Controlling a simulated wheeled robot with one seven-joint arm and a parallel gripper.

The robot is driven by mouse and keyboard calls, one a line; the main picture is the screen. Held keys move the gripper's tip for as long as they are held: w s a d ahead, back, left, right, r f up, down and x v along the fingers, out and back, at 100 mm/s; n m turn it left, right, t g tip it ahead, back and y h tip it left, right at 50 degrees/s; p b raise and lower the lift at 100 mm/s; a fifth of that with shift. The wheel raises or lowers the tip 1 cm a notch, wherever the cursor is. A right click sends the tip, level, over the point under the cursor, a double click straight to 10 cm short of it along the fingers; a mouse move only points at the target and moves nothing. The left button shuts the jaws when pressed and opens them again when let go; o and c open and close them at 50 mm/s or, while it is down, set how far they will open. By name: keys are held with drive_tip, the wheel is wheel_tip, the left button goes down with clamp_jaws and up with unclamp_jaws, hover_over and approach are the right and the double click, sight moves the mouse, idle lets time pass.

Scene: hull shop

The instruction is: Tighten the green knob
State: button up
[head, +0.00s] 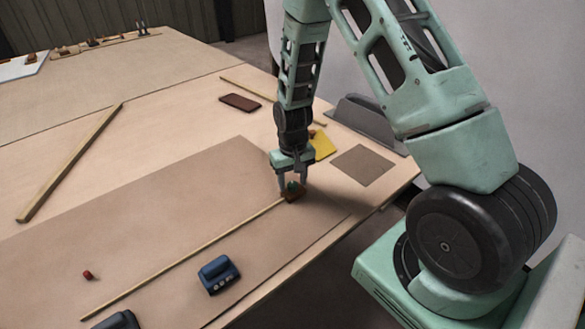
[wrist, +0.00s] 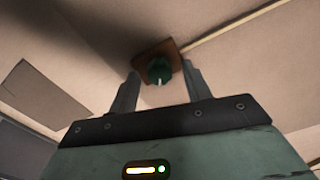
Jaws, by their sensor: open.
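The green knob (wrist: 159,70) sits on a small brown wooden block (wrist: 148,54), and a pale mark shows on the knob's edge. In the head view the knob (head: 293,186) is small and partly hidden by my gripper (head: 293,187), and the block (head: 298,195) lies at the end of a long thin wooden strip (head: 190,257). My gripper also shows in the wrist view (wrist: 160,80). Its fingers are open, one on each side of the knob, with a gap visible on both sides. Whether they touch it lower down cannot be told.
A wooden bar (head: 70,165), a dark red block (head: 240,102), a yellow piece (head: 323,145) and a grey bracket (head: 365,120) lie farther off. The table's right edge is near my gripper.

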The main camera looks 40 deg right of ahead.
sight(292, 184)
wheel_tip(292, 184, up, 17)
drive_tip(key=shift+r+b, duration=0.15)
drive_tip(key=shift+b, duration=0.15)
idle(0.6)
drive_tip(key=s+a+r+n, duration=0.25)
drive_tip(key=s+a, duration=0.25)
drive_tip(key=a, duration=0.4)
drive_tip(key=s+a+r+n, duration=0.1)
drive_tip(key=s+a+n, duration=0.3)
drive_tip(key=a, duration=0.5)
drive_tip(key=s+a+n, duration=0.2)
drive_tip(key=s+a, duration=0.1)
drive_tip(key=s, duration=0.5)
drive_tip(key=s+a+n, duration=0.2)
drive_tip(key=s+a, duration=0.1)
drive_tip(key=s, duration=0.4)
drive_tip(key=shift+s+a+r+y, duration=0.2)
drive_tip(key=shift+s+r+y, duration=0.1)
drive_tip(key=shift+s, duration=0.05)
